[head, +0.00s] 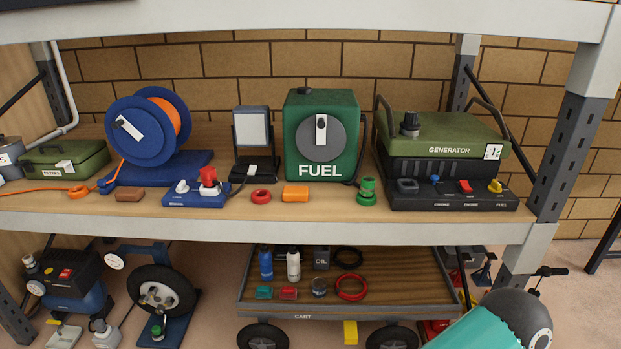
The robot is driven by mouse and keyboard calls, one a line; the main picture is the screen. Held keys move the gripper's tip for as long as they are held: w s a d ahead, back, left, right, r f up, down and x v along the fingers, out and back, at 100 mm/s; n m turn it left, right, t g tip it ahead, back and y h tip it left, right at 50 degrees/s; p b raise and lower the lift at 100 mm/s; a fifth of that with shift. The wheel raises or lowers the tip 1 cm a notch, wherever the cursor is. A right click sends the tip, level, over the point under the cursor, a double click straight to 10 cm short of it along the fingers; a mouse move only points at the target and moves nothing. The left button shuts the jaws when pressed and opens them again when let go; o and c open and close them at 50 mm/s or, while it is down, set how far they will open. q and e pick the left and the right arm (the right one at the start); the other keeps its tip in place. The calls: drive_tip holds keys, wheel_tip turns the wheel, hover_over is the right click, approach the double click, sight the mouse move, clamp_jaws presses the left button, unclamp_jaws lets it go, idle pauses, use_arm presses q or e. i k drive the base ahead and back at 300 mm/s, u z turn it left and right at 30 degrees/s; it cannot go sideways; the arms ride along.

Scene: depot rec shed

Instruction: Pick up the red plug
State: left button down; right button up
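The red plug (208,176) stands upright at the right part of a small blue socket block (176,201) on the shelf. It appears to sit in a white socket piece (211,189); its lower end is hidden. A grey-white knob or plug (182,187) stands on the same block to its left. Neither of my grippers is in view, and nothing is touching the red plug.
Behind stand a blue reel (138,145) and a black stand with a grey panel (252,128). A green fuel box (343,120) and generator (450,150) stand right. A red ring (261,197) and orange block (295,193) lie nearby. The shelf edge (270,230) is in front.

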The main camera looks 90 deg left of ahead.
sight(208, 173)
drive_tip(key=u, duration=0.25)
drive_tip(key=i, duration=0.25)
drive_tip(key=u, duration=2.2)
drive_tip(key=i, duration=0.15)
drive_tip(key=u, duration=1.45)
drive_tip(key=k, duration=0.35)
drive_tip(key=u, duration=0.45)
drive_tip(key=i, duration=1.45)
drive_tip(key=z, duration=0.5)
